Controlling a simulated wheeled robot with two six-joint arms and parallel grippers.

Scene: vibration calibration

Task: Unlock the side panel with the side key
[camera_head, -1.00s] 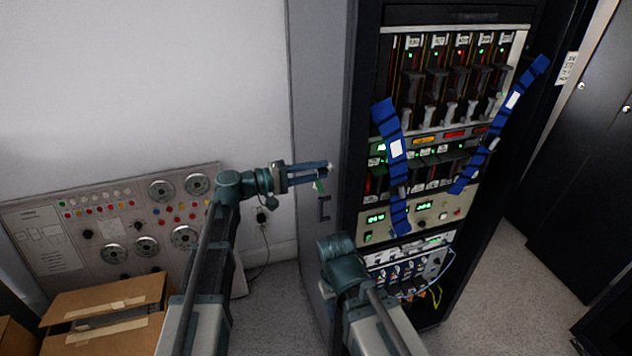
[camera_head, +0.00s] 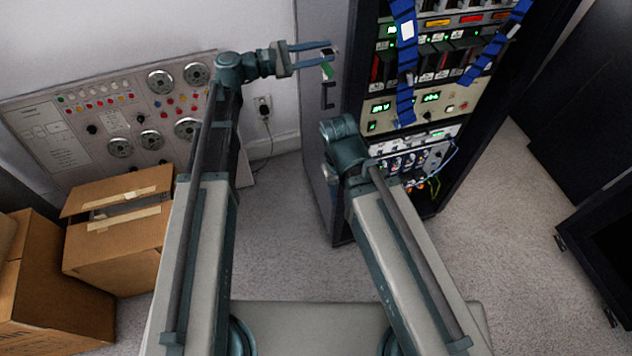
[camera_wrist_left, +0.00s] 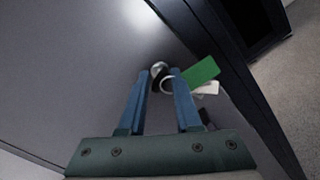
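The side panel (camera_head: 318,115) is the grey side of the rack, with a dark handle (camera_head: 328,95); it also fills much of the left wrist view (camera_wrist_left: 85,75). The side key, with a green tag (camera_head: 328,71), is at the panel beside my left gripper (camera_head: 332,52). In the left wrist view, a round silver piece (camera_wrist_left: 158,69), a ring, the green tag (camera_wrist_left: 201,72) and a white tag (camera_wrist_left: 207,89) show by the fingertips. My left gripper's blue fingers (camera_wrist_left: 161,72) stand apart around the silver piece. How deep the key sits is hidden. My right gripper is not visible.
The rack front (camera_head: 425,105) has lit modules and blue straps. A control panel (camera_head: 60,140) stands at the left wall, with cardboard boxes (camera_head: 120,235) before it. A dark open case (camera_head: 595,235) lies at the right. Carpet (camera_head: 490,240) between is clear.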

